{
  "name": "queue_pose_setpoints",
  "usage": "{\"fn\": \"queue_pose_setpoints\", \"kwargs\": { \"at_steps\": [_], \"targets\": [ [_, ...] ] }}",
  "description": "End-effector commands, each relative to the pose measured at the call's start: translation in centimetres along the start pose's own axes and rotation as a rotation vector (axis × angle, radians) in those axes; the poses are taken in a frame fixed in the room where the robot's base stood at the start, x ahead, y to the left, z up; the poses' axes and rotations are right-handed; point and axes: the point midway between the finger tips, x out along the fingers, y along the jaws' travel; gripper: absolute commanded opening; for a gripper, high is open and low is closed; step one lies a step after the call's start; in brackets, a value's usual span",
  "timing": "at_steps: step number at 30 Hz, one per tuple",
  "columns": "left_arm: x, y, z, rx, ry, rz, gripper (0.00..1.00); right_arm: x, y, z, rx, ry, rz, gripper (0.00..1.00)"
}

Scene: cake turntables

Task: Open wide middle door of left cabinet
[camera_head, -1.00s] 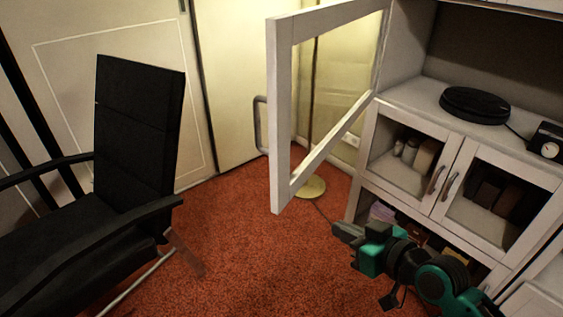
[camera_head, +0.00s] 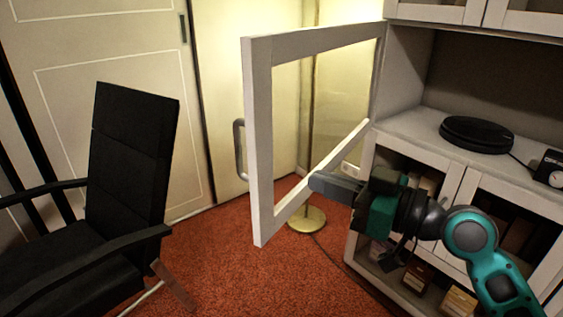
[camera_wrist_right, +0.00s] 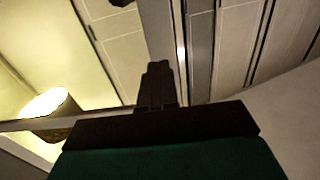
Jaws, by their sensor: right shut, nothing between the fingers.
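The wide glass door (camera_head: 258,150) of the cabinet, with a white frame and a grey bar handle (camera_head: 240,150) on its far side, stands swung well open in the head view. Its hinge side is at the cabinet's left edge, and the open shelf space beside it is exposed. My right gripper (camera_head: 316,182) is shut and empty. Its tips overlap the door's lower rail in the picture; I cannot tell if they touch it. The shut fingers also show in the wrist view (camera_wrist_right: 158,85). My left gripper is out of view.
A black chair (camera_head: 130,150) stands at left. A floor lamp's round base (camera_head: 308,219) is behind the door. A black turntable (camera_head: 476,134) sits on the cabinet's open shelf, above small glass doors (camera_head: 410,175). Red carpet (camera_head: 240,285) is free between chair and cabinet.

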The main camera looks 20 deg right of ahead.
Motion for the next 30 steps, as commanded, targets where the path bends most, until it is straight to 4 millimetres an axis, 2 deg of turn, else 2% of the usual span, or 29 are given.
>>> {"fn": "queue_pose_setpoints", "kwargs": {
  "at_steps": [6,12,18,30],
  "targets": [
    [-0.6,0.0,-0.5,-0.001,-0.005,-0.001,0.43,4.3,0.0,-0.3,0.005,0.005,0.0,0.0],
    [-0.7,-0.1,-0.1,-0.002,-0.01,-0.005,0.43,7.1,0.0,-0.1,0.003,0.002,0.0,0.0],
    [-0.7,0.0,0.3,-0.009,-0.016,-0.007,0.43,8.3,-0.1,0.1,0.003,0.0,-0.001,0.0],
    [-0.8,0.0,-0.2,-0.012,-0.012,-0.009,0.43,8.7,0.1,0.0,0.005,-0.001,0.007,0.0]
  ]
}}
